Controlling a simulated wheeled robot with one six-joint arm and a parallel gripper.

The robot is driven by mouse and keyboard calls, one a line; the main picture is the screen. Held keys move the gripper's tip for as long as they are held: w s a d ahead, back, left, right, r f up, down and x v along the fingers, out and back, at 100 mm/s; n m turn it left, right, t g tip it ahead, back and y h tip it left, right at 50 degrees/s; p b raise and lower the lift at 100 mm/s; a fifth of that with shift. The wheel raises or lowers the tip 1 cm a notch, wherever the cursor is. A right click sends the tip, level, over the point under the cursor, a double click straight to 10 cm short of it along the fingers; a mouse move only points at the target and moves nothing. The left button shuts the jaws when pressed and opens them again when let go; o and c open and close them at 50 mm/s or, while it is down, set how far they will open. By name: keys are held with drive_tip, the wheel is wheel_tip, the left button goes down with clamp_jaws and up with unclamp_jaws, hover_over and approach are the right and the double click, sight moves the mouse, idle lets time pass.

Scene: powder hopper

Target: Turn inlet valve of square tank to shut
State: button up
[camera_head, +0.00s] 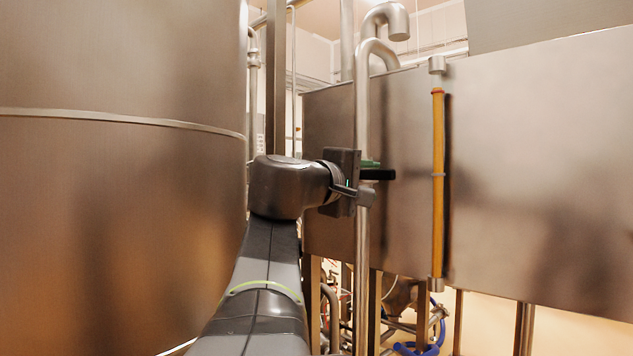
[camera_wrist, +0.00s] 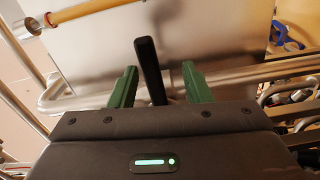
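The square tank (camera_head: 550,150) is a large brushed-metal box filling the right of the head view. It shows as a pale metal panel (camera_wrist: 225,40) in the wrist view. A vertical inlet pipe (camera_head: 362,105) runs down in front of it. The inlet valve's black handle (camera_head: 380,174) sticks out to the right beside this pipe. In the wrist view the handle (camera_wrist: 149,65) stands between the two green fingers of my gripper (camera_wrist: 159,70). The fingers are spread, with a visible gap on each side of the handle. The valve body is mostly hidden behind my gripper (camera_head: 371,166).
A big round tank (camera_head: 110,210) stands close on the left of my arm. An orange sight tube (camera_head: 438,185) runs down the square tank's face. Pipes, legs and a blue hose (camera_head: 430,340) lie below the tank.

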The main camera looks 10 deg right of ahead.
drive_tip(key=v, duration=0.8)
drive_tip(key=shift+p, duration=0.3)
drive_tip(key=shift+c, duration=0.6)
drive_tip(key=shift+d, duration=0.1)
